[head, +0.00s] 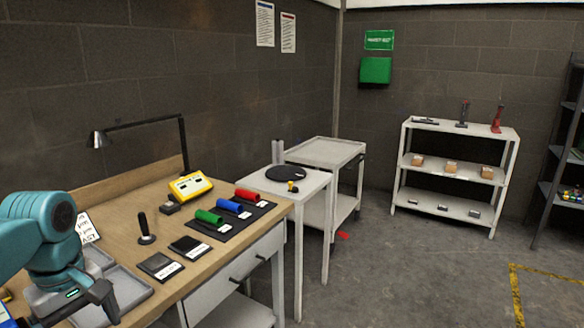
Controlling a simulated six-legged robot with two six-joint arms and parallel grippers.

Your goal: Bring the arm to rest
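My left arm, teal with dark parts, comes in from the left edge of the head view. Its gripper (98,296) is low over a grey tray (128,287) at the near left of the wooden workbench (215,248). The fingers are partly hidden by the wrist and cut by the frame, so I cannot see whether they are open or shut. I see no object in them. My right gripper is out of view.
The bench holds a black-handled tool (146,230), dark pads (160,266), green, blue and red cylinders (208,216) on a mat, a yellow device (190,186) and a lamp (100,139). A white side table (312,188) and shelf (450,135) stand beyond.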

